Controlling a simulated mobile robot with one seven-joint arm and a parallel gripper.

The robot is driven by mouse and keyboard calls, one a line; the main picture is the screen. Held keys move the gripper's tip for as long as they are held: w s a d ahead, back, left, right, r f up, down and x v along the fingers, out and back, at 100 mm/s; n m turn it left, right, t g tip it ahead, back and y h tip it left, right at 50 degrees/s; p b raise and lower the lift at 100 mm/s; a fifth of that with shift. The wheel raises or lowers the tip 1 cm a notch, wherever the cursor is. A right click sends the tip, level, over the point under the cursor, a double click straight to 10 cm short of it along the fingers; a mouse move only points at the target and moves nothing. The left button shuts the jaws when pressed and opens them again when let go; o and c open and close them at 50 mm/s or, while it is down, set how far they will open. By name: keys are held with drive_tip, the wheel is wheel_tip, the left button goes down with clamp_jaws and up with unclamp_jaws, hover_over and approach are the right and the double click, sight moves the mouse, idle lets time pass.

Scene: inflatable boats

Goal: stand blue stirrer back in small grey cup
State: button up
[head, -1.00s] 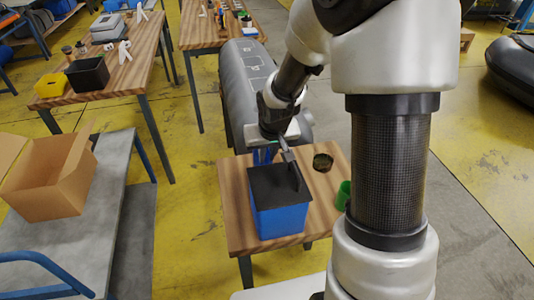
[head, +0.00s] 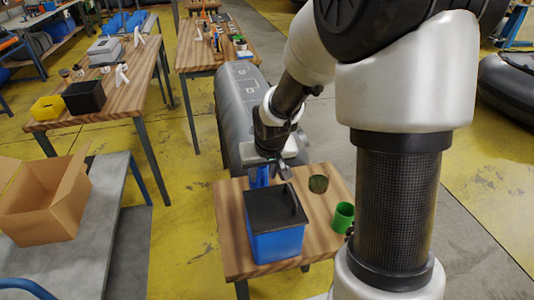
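My gripper (head: 272,176) points down just behind the blue bin on the small wooden table. One grey finger shows at its right, and a blue upright piece (head: 259,177) shows at its left. I cannot tell whether this blue piece is the blue stirrer, or whether the gripper holds it. The gap between the fingers is not clear. No small grey cup can be made out for certain.
The blue bin (head: 277,246) with a dark top stands at the front of the wooden table (head: 232,225). A green cup (head: 343,217) stands at the table's right, close to my arm. A grey inflatable tube (head: 240,95) lies behind. A cardboard box (head: 45,208) is at left.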

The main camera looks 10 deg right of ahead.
drive_tip(key=s+p+v, duration=0.1)
drive_tip(key=p+v, duration=0.2)
drive_tip(key=v, duration=1)
drive_tip(key=s+f+p+v, duration=0.1)
drive_tip(key=s+p+v, duration=0.1)
drive_tip(key=v, duration=1.1)
drive_tip(key=shift+t+p, duration=0.3)
drive_tip(key=shift+p, duration=0.3)
drive_tip(key=s+r+p, duration=0.1)
drive_tip(key=s, duration=0.2)
drive_tip(key=s+r+p, duration=0.1)
drive_tip(key=s+r, duration=0.1)
drive_tip(key=s, duration=0.1)
drive_tip(key=s+r+p, duration=0.1)
drive_tip(key=s+r, duration=0.1)
drive_tip(key=s, duration=0.1)
drive_tip(key=shift+s+r, duration=0.2)
drive_tip(key=shift+r, duration=0.05)
drive_tip(key=shift+c, duration=0.5)
drive_tip(key=shift+s+d, duration=0.1)
drive_tip(key=shift+s, duration=0.1)
